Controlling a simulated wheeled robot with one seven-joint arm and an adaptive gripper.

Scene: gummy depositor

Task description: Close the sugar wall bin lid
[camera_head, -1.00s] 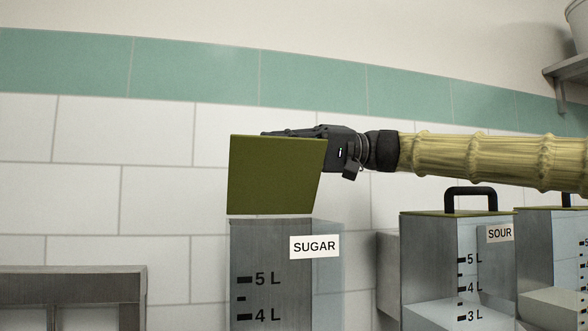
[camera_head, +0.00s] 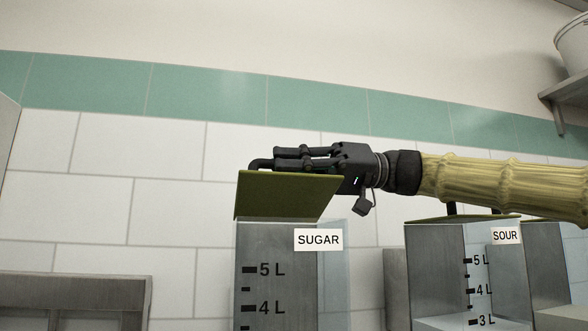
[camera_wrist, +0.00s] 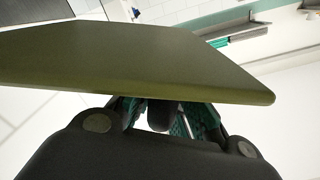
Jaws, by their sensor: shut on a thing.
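The sugar bin (camera_head: 278,290) is a clear and grey box with a SUGAR label and litre marks, against the tiled wall. Its olive-green lid (camera_head: 285,198) is tilted above the bin's top, its front face partly toward me, so it is partly open. My gripper (camera_head: 275,160) is above and behind the lid, shut on the lid's black handle, of which only a small bend shows at the left. In the wrist view the lid (camera_wrist: 140,60) spans the frame in front of my gripper (camera_wrist: 160,115), and the grip itself is largely hidden.
The sour bin (camera_head: 435,270) stands to the right with its green lid flat on top, and another bin is beside it. A metal frame (camera_head: 75,285) is at the lower left. A shelf with a white bucket (camera_head: 574,45) is at the upper right.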

